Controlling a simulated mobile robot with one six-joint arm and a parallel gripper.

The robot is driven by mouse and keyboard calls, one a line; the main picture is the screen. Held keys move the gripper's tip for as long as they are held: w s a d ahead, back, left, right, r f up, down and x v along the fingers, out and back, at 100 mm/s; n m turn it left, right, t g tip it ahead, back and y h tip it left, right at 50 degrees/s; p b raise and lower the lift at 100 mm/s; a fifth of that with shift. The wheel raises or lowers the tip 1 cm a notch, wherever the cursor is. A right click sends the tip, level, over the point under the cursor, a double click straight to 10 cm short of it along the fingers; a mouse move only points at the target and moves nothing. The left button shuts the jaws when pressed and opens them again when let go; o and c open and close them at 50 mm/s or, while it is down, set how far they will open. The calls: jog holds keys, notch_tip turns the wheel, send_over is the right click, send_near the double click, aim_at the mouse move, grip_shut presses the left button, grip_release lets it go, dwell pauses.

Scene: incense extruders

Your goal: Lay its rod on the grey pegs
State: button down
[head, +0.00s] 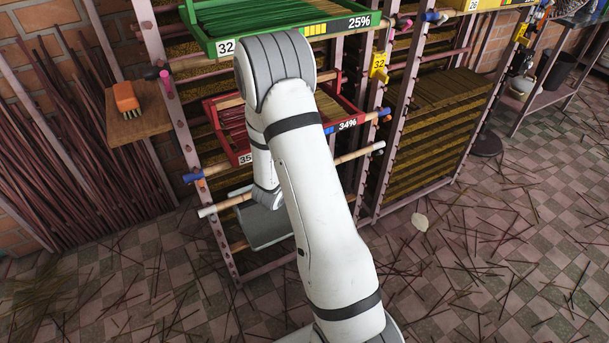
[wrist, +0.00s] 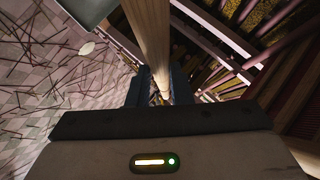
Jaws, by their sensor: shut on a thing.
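In the wrist view my gripper (wrist: 160,92) is shut around a pale wooden rod (wrist: 150,35), which runs away from the gripper towards the top of the picture. In the head view a pale rod with whitish ends (head: 222,204) slants across the rack below the red tray; it appears to be the held one. My arm covers its middle and hides my fingers. A small grey-white piece (head: 378,149) shows at its right end, by the rack post. I cannot tell whether the rod touches any peg, or which pegs are grey.
A grey bin-like thing (head: 268,238) is below. Rack posts (head: 393,110) stand close by. The floor (head: 470,270) is littered with sticks.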

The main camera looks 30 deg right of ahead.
jog(key=shift+f, duration=0.2)
jog(key=c, duration=0.9)
grip_release()
jog(key=s+b, duration=0.4)
jog(key=s, duration=0.6)
jog(key=shift+d, duration=0.2)
dwell(0.4)
dwell(0.4)
